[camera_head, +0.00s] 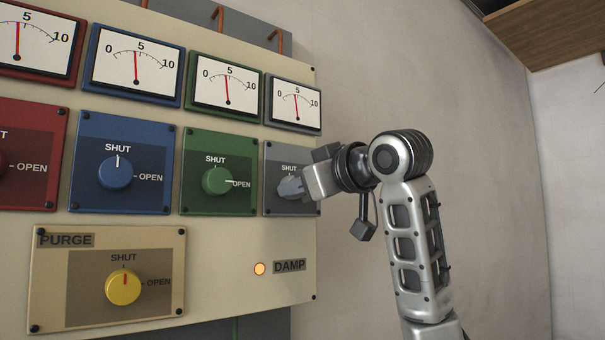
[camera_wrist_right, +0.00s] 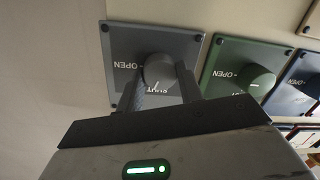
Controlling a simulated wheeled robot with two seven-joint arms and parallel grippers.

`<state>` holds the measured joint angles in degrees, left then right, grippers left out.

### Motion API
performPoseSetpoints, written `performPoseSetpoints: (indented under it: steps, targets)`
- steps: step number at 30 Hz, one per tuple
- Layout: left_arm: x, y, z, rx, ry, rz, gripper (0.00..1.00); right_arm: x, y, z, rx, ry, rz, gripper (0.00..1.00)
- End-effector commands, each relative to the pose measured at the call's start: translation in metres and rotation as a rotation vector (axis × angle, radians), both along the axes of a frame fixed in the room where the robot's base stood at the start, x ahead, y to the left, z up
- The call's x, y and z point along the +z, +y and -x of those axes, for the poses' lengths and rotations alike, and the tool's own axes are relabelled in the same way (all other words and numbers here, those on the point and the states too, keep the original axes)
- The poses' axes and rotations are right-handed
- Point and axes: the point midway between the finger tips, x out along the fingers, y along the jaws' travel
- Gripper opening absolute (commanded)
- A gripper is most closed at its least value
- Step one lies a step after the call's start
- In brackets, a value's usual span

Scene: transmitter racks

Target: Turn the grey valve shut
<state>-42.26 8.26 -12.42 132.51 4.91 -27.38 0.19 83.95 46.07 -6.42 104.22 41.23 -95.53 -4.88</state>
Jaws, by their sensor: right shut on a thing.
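The grey valve knob (camera_head: 290,187) is on a grey plate at the right end of the panel's valve row. My right gripper (camera_wrist_right: 160,88) is shut on this knob, one finger on each side of it. In the right wrist view the grey knob (camera_wrist_right: 158,68) shows upside down, its white pointer close to the SHUT lettering and leaning slightly towards the OPEN side. In the head view my gripper hides part of the plate, including its OPEN label. The grey-framed gauge (camera_head: 295,104) above has its needle near 5. My left gripper is not in view.
The blue knob (camera_head: 116,170) and yellow PURGE knob (camera_head: 123,287) point to SHUT. A red plate (camera_head: 35,150) is at far left. The DAMP lamp (camera_head: 260,269) glows orange. Bare wall lies right of the panel.

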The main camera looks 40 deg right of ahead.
Motion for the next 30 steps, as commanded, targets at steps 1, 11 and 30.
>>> performPoseSetpoints:
  steps: [1, 11, 30]
  targets:
    - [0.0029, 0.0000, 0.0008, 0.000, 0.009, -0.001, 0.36, 0.0049, -0.0007, 0.0007, -0.003, 0.000, 0.041, 0.14]
    - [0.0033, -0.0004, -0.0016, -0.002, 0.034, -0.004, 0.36, 0.0037, 0.0008, 0.0006, 0.000, 0.022, 0.253, 0.14]
    - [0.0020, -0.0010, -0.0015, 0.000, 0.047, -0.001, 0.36, 0.0020, 0.0017, 0.0007, 0.002, 0.030, 0.349, 0.14]
